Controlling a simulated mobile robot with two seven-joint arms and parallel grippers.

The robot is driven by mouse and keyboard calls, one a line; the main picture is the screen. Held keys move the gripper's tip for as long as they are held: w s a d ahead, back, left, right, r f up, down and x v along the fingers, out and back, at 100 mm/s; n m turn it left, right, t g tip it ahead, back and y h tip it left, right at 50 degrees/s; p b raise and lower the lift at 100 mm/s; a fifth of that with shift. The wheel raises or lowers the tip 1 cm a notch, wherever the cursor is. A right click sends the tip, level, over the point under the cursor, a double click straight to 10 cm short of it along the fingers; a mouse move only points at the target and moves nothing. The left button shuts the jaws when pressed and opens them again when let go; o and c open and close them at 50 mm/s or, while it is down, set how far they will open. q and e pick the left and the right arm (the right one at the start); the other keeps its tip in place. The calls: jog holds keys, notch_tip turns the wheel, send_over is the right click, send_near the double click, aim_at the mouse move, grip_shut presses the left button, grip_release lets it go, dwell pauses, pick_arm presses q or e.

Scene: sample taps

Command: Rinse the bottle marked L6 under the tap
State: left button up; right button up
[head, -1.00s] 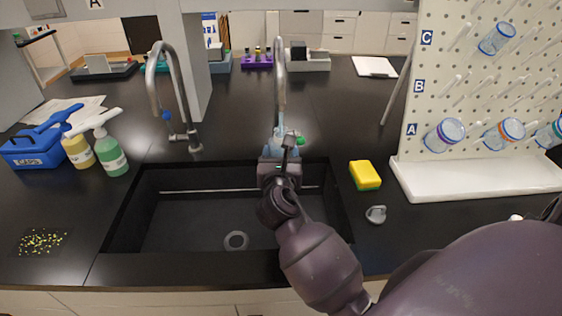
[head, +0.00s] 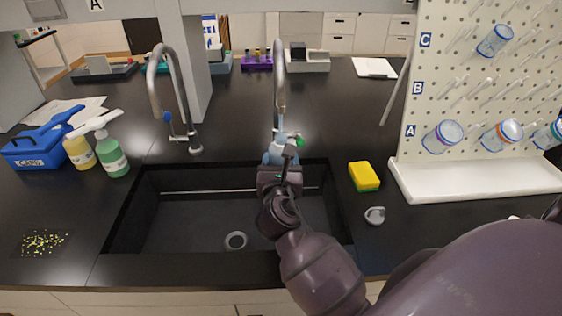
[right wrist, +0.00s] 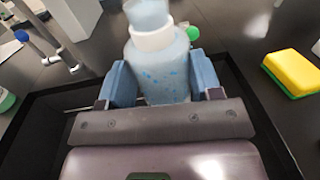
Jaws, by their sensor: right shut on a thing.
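My right gripper (head: 280,168) is shut on a translucent pale-blue bottle (right wrist: 165,72). The bottle has a white neck ring, and blue specks show on its wall. It is upright at the back of the sink, under the spout of the right tap (head: 280,75), which has a green knob (head: 300,141). A pale-blue column (right wrist: 148,14) stands at the bottle's mouth; I cannot tell whether it is water. No L6 mark is readable. The black sink (head: 170,220) lies below, with a round drain. My left gripper is not in view.
A second tap (head: 168,80) with a blue knob stands left. A yellow-green sponge (head: 364,176) and a grey ring-shaped item (head: 375,215) lie right of the sink. A pegboard (head: 460,100) holds several bottles. Spray bottles (head: 112,155) and a blue caps box (head: 32,150) stand left.

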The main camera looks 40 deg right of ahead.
aim_at(283, 161)
jog(key=shift+p+v, duration=0.35)
jog(key=shift+v, duration=1.3)
jog(key=shift+s+a+r+p, duration=0.2)
jog(key=shift+s+r+p, duration=0.15)
jog(key=shift+s+p, duration=0.25)
jog(key=shift+s+a+r+p, duration=0.3)
jog(key=shift+s+a, duration=0.05)
jog(key=shift+s, duration=0.3)
jog(key=s, duration=0.1)
jog(key=s+a+r+p, duration=0.1)
jog(key=s+a+p, duration=0.1)
jog(key=shift+s+a+r, duration=0.15)
jog(key=shift+s+r, duration=0.2)
